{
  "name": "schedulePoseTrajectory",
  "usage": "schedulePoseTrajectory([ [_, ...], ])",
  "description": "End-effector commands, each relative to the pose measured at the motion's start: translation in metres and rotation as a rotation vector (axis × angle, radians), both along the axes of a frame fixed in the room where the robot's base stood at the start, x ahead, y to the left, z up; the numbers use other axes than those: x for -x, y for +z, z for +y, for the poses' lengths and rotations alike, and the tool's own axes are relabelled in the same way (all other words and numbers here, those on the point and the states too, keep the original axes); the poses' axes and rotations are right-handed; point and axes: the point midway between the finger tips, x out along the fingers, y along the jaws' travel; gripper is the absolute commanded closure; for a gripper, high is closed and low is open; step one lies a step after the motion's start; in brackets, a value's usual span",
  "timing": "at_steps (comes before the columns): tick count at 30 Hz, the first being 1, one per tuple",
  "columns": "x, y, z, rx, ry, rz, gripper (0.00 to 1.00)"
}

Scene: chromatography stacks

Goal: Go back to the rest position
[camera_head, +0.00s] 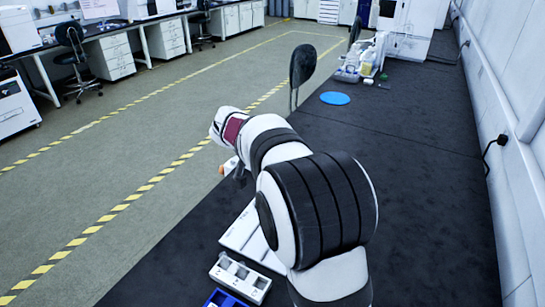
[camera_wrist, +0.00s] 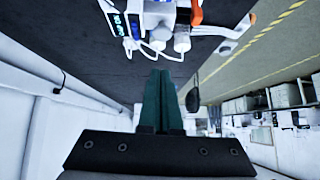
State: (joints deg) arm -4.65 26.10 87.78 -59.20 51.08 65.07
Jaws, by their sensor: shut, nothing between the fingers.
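My gripper (camera_wrist: 160,75) shows in the wrist view as two dark green fingers lying side by side, closed together with nothing between them. It points toward a white instrument (camera_wrist: 160,18) with blue displays, white tubes and an orange part at the top of that view. The fingertips appear apart from the instrument, though the exact gap cannot be told. In the head view my white and black arm bends over the dark bench (camera_head: 425,185), and its links hide the fingers.
A white slotted rack (camera_head: 240,278) and part of a blue rack (camera_head: 224,300) are near the front edge. A blue disc (camera_head: 335,98) and clustered bottles (camera_head: 367,58) are farther back. A dark oval panel on a post (camera_head: 302,65) stands behind my arm. The bench's right side is clear.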

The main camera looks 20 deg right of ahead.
Motion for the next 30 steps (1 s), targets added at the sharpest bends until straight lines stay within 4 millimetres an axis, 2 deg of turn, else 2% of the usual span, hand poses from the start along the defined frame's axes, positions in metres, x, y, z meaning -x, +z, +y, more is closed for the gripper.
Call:
schedulePoseTrajectory([
  [2,0.002,0.0,0.0,-0.001,0.0,0.003,1.0],
  [3,0.009,0.002,-0.001,-0.006,0.0,0.016,1.0],
  [5,0.036,0.005,-0.002,-0.024,-0.002,0.064,1.0],
  [8,0.123,0.007,0.003,-0.1,0.017,0.22,1.0],
  [9,0.164,0.004,0.01,-0.146,0.04,0.292,1.0],
  [11,0.225,-0.004,0.024,-0.224,0.084,0.392,1.0],
  [12,0.262,-0.01,0.035,-0.279,0.119,0.448,1.0],
  [15,0.338,-0.026,0.065,-0.41,0.218,0.55,1.0],
  [18,0.386,-0.039,0.088,-0.51,0.3,0.604,1.0],
  [22,0.41,-0.046,0.102,-0.565,0.352,0.625,1.0],
  [30,0.411,-0.047,0.103,-0.567,0.355,0.627,1.0],
])
